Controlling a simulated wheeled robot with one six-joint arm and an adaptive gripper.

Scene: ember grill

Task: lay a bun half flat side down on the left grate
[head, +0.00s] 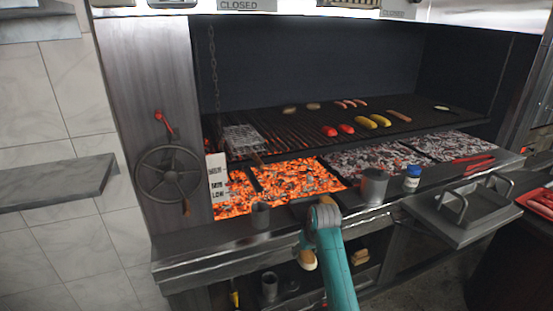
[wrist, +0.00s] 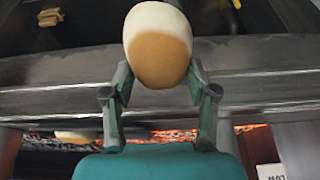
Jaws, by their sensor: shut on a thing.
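A bun half (head: 308,261), tan with a pale part, is in my gripper (head: 305,246), in front of the grill's front ledge and below its top. In the wrist view the bun half (wrist: 157,47) sits between the two fingertips of my gripper (wrist: 158,78), which is shut on it. Its flat side cannot be made out clearly. The left grate (head: 280,127), with dark sloping bars, lies above the glowing embers, up and behind my gripper. A small mesh rack (head: 243,139) lies at its left; most of the bars look bare.
A dark cup (head: 261,214), a metal pot (head: 374,186) and a blue-white jar (head: 412,178) stand on the ledge (head: 220,236). Red sausages (head: 338,130) and yellow corn (head: 373,121) lie on the right grate. A handwheel (head: 168,173) is at left. Tan pieces (head: 359,256) lie on the lower shelf.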

